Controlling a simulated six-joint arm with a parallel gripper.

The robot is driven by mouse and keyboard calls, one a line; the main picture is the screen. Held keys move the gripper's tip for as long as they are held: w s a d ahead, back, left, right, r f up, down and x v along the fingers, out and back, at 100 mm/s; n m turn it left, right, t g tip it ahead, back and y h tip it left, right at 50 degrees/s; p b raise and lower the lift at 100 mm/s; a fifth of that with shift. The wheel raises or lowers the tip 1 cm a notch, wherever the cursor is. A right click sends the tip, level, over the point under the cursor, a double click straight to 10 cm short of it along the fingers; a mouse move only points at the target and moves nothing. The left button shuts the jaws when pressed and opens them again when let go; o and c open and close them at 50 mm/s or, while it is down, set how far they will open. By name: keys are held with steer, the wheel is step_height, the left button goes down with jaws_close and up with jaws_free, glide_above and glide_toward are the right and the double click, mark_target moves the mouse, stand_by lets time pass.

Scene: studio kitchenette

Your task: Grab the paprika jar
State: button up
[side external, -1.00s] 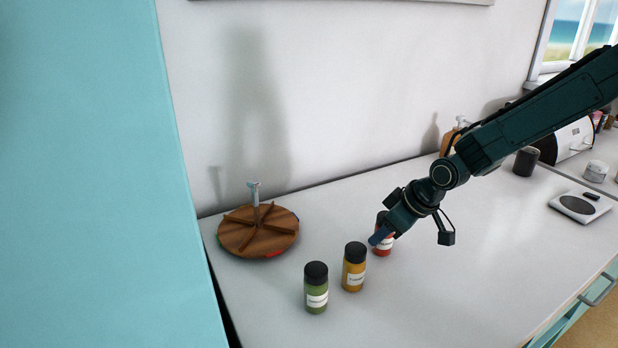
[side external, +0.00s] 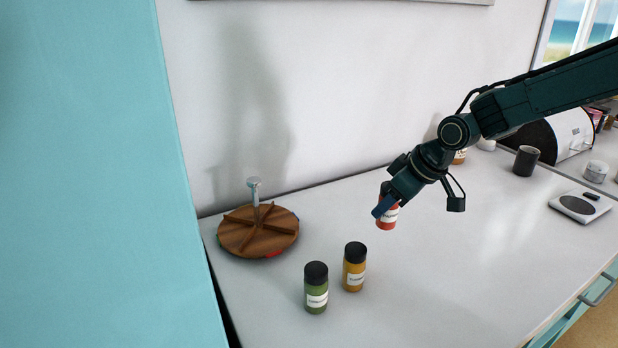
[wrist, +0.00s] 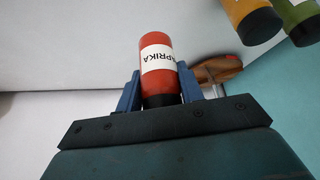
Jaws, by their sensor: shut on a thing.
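The paprika jar (side external: 387,216) is red with a white label and is held off the counter, roughly upright. In the wrist view the jar (wrist: 158,68) shows its label upside down, with its black cap between the fingers. My gripper (side external: 383,203) is shut on the jar near its cap; the blue fingers of my gripper (wrist: 160,90) press on both sides. The cap is mostly hidden in the side view.
A yellow-orange jar (side external: 354,268) and a green jar (side external: 316,288) stand on the counter (side external: 440,270) in front. A round wooden divided rack (side external: 240,240) with a metal post is at the left. A scale (side external: 580,206) and dark mug (side external: 525,161) are at the right.

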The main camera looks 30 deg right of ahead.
step_height(320, 180, up, 13)
steer(key=shift+f, duration=0.1)
stand_by(0.8)
